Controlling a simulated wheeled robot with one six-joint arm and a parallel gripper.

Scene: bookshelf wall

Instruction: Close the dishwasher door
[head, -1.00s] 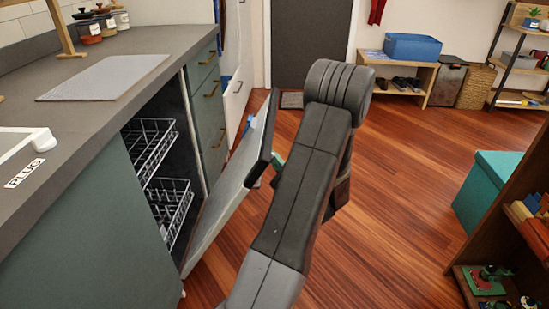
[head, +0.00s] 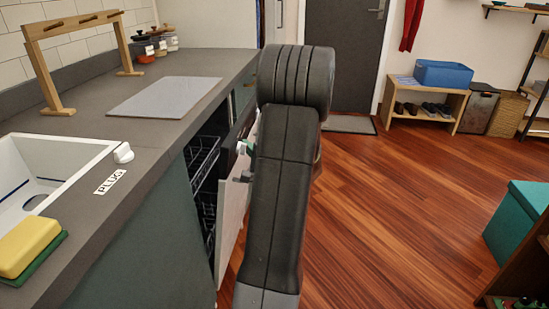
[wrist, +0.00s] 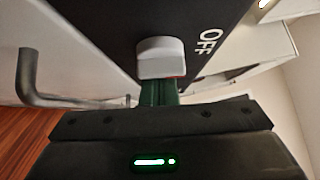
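The dishwasher door (head: 229,225) is partly open, tilted out from the counter front, with its racks (head: 203,165) showing through the gap. Its light outer face and bar handle (wrist: 28,78) show in the wrist view. The dark top edge (wrist: 120,35) carries a pale knob (wrist: 160,58) and the word OFF. My gripper (head: 241,148) is at the door's top edge, mostly hidden behind my arm in the head view. In the wrist view its green fingers (wrist: 159,92) are together, right up against the knob; I cannot tell whether they touch it.
The grey counter (head: 165,135) runs above the dishwasher, with a sink (head: 50,160), a sponge (head: 28,245) and a grey mat (head: 167,97) on it. A teal box (head: 518,220) stands at the right. The wooden floor between is clear.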

